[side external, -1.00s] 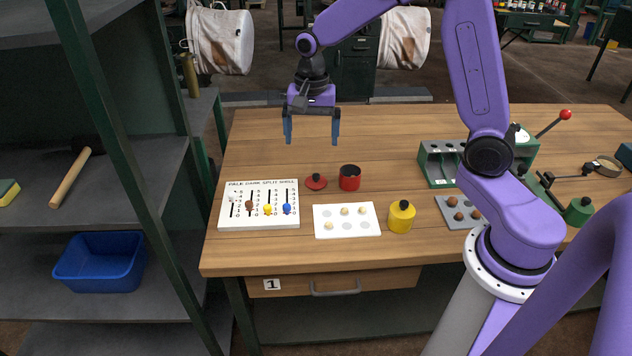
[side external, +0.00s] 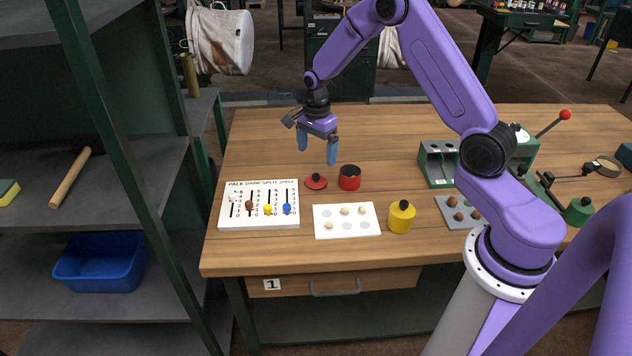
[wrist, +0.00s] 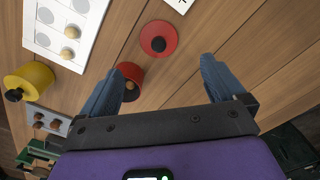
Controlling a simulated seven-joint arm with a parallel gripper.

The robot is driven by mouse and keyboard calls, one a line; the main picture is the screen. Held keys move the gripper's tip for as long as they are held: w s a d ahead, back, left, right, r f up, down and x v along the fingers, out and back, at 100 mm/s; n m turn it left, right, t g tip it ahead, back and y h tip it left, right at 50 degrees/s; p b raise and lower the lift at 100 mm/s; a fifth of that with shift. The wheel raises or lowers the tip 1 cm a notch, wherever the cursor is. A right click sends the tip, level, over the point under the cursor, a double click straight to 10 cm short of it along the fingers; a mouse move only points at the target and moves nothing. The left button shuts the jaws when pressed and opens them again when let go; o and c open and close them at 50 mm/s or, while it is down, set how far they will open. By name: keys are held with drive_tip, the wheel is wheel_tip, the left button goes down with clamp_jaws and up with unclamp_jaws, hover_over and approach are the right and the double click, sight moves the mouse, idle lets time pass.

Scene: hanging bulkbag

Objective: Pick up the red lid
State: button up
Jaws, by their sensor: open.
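The red lid (side external: 316,182) lies flat on the wooden table, a round red disc with a black knob. It also shows in the wrist view (wrist: 158,38), ahead of my fingers and near the top. The red pot (side external: 349,178) stands just right of the lid; in the wrist view (wrist: 130,78) it is partly hidden by my left finger. My gripper (side external: 317,158) is open and empty, pointing down above the table, a little higher than the lid and behind it. In the wrist view its two fingers (wrist: 160,80) are spread wide.
A white scale board (side external: 259,204) with coloured sliders lies left of the lid. A white tray (side external: 346,232) with several small knobs lies in front. A yellow canister (side external: 401,216) and a green rack (side external: 438,164) stand to the right. The table behind the lid is clear.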

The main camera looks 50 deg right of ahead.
sight(316, 174)
drive_tip(key=f, duration=0.9)
drive_tip(key=shift+a, duration=0.2)
drive_tip(key=shift+c, duration=0.4)
drive_tip(key=c, duration=1)
